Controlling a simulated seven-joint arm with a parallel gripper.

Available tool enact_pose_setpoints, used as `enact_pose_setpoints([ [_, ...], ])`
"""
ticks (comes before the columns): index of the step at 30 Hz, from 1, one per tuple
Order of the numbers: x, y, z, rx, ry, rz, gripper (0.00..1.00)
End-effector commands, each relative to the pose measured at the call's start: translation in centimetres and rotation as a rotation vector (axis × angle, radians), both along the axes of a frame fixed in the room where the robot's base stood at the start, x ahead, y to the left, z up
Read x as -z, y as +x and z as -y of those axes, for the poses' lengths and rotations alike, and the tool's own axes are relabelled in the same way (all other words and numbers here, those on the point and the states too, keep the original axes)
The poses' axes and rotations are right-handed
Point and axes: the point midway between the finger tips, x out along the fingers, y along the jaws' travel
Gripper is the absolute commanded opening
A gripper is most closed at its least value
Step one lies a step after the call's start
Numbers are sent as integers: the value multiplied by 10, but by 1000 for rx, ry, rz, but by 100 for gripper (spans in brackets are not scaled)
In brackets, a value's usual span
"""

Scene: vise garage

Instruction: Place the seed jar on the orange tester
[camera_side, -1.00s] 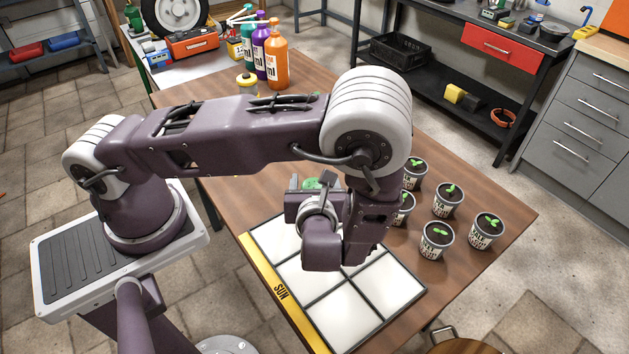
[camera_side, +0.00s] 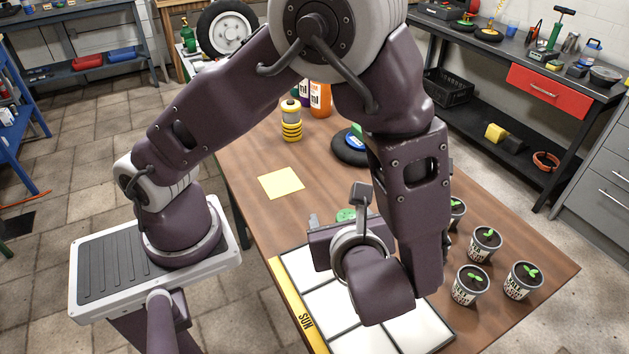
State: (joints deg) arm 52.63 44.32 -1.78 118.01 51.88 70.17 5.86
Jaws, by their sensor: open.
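My gripper (camera_side: 332,217) hangs over the back left of the white tiled tray, with its fingers mostly hidden behind my wrist. No orange tester can be made out now; my arm covers part of the back.
The white tiled tray (camera_side: 300,262) has a yellow edge marked SUN. Several seedling pots (camera_side: 523,281) stand to its right. A yellow paper square (camera_side: 282,184) lies at left. A black round thing (camera_side: 350,150) and bottles, one orange (camera_side: 319,98), are farther back. Bare wood lies between.

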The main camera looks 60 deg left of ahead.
Motion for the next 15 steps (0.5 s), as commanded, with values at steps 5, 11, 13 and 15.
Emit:
enact_pose_setpoints([
  [5,-70,-34,-41,-540,-432,193,62],
  [11,-130,-77,-51,-1081,-977,540,62],
  [13,-146,-86,-48,-1204,-1141,665,62],
  [15,-158,-91,-45,-1286,-1270,770,62],
])
